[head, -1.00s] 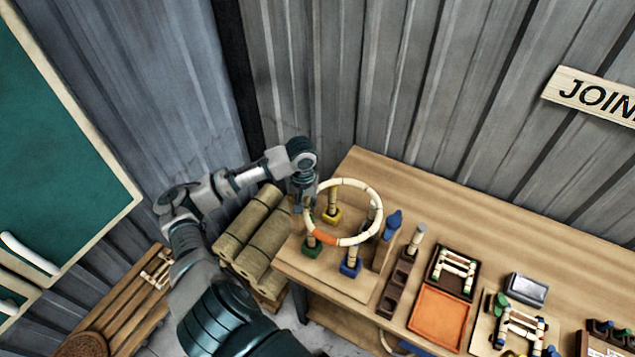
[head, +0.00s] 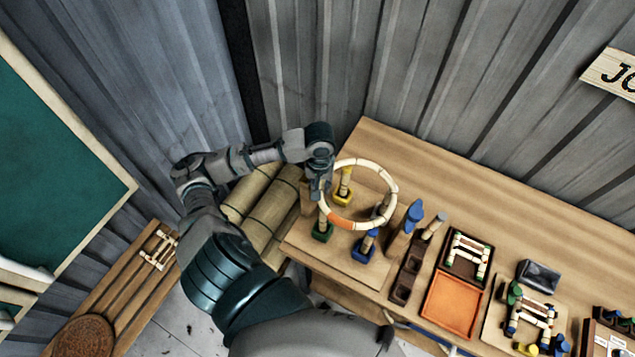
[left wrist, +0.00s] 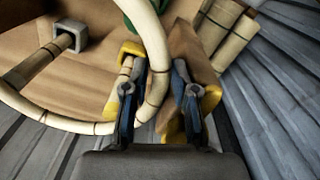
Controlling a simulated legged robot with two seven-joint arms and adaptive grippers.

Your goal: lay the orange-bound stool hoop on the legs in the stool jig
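The cream stool hoop (head: 391,178) has an orange binding (head: 341,222) on its near left side. It lies roughly level over the legs of the stool jig (head: 342,262), whose sockets are yellow (head: 343,199), green (head: 322,232), blue (head: 363,250) and grey. I cannot tell whether it touches every leg top. My left gripper (head: 318,194) is at the hoop's left side. In the left wrist view the left gripper (left wrist: 160,98) has its fingers apart, with the hoop (left wrist: 157,62) passing between them, nearer the left finger and clear of the right one. My right gripper is out of view.
A blue-topped post (head: 413,216) and a dark block with slots (head: 404,284) stand right of the jig. Beyond are an orange tray (head: 452,299) and a rack of small pieces (head: 467,257). Rattan rolls (head: 262,205) lie left of the table. The table's back is clear.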

